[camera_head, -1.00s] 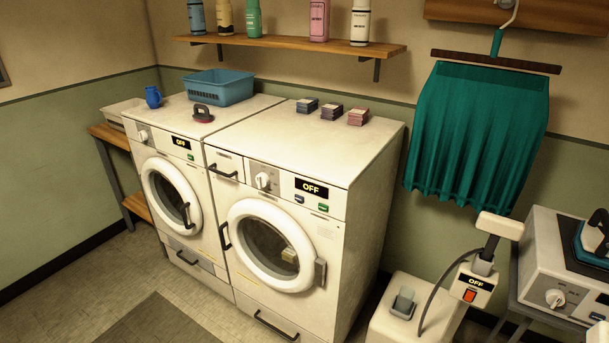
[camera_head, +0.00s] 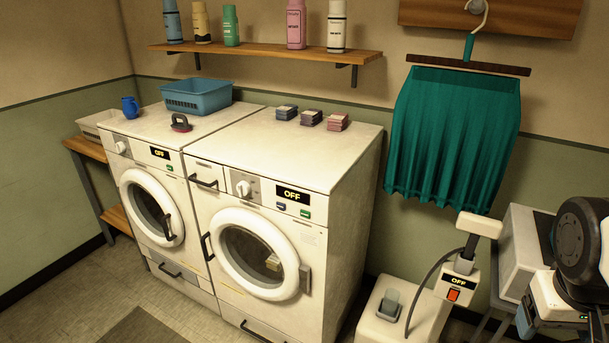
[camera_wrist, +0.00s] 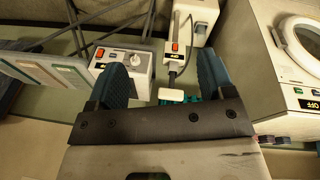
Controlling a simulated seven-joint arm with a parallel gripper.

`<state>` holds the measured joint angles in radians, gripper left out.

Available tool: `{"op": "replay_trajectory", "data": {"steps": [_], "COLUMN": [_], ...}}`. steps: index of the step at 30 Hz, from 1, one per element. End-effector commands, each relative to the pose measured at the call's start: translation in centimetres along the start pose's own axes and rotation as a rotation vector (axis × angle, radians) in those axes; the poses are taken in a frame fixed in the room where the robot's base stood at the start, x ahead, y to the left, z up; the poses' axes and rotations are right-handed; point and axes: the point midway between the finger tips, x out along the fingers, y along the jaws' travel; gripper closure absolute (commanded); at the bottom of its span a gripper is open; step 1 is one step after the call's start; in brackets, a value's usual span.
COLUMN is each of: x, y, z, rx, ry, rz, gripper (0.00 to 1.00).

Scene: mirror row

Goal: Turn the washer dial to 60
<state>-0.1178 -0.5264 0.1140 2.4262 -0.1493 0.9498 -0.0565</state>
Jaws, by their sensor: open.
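Two white front-loading machines stand side by side in the head view. The left machine (camera_head: 187,205) has a round white dial (camera_head: 121,147) and a display reading OFF. The right machine (camera_head: 318,250) has a round white dial (camera_head: 243,189) with a pointer ridge and an OFF display (camera_head: 292,195). I cannot tell which one is the washer. My gripper (camera_wrist: 164,78) is open and empty, its blue fingers apart in the wrist view. In the head view my arm is at the right edge, well away from both dials. The right machine's front (camera_wrist: 303,85) shows partly, inverted, in the wrist view.
A teal skirt (camera_head: 452,140) hangs at right. A white steamer unit (camera_head: 405,310) stands on the floor. Another dial box (camera_wrist: 133,68) is near my fingers.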

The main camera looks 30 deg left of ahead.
Motion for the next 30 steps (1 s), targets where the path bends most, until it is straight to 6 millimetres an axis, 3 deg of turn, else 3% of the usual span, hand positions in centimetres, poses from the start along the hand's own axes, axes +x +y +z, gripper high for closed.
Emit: {"op": "replay_trajectory", "data": {"steps": [14,23,30], "x": [1.5,3.0,4.7], "y": [-5.3,-11.2,-17.4], "z": [-11.8,-18.7,-23.6], "rx": [-0.474,-0.77,-1.008], "ry": [-0.057,-0.079,-0.091], "rz": [0.144,0.243,0.329], "gripper": [0.25,0.25,0.25]}}
